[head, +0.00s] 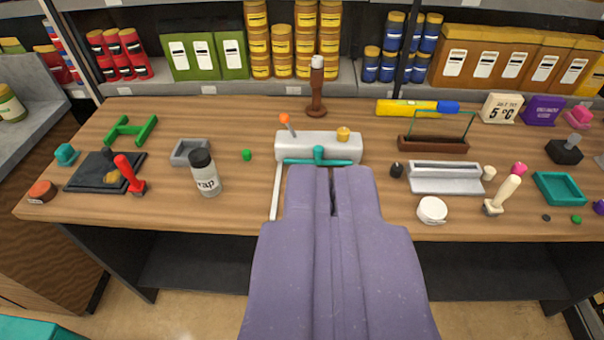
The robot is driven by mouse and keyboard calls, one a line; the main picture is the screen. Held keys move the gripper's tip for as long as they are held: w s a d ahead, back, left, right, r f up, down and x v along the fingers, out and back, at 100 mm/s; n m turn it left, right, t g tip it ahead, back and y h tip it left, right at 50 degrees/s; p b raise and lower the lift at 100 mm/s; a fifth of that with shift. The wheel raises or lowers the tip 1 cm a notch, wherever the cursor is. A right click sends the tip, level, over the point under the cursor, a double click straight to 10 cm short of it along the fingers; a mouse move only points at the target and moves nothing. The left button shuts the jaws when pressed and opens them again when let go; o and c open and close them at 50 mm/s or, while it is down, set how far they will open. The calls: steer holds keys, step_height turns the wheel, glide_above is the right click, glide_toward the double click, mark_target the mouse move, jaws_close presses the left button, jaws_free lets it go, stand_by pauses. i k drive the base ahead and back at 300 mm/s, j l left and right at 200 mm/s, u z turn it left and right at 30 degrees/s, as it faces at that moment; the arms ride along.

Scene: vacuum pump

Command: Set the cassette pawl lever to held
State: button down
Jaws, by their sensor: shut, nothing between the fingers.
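A pale grey box-shaped device (300,148) stands at the middle of the table. A short lever with an orange knob (285,119) rises from its left end, leaning to the left. A yellow knob (343,134) is on its right top, and a teal bar with a round hub (319,154) runs along its front. No label shows which part is the cassette pawl lever. My purple gripper (333,172) is shut and empty, its tips just in front of the teal bar; whether they touch it I cannot tell.
A white strip (276,192) runs forward from the device's left end. A brown wooden post (317,88) stands behind it. A jar (204,174) and red-handled tool (130,176) are left; a grey tray (445,178) and white round tub (432,210) are right.

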mark_target(284, 118)
steer(key=i+l, duration=0.15)
steer(key=i, duration=0.25)
steer(key=i+l, duration=0.2)
steer(key=i, duration=0.2)
steer(key=i+l, duration=0.15)
steer(key=i, duration=0.25)
steer(key=u, duration=0.05)
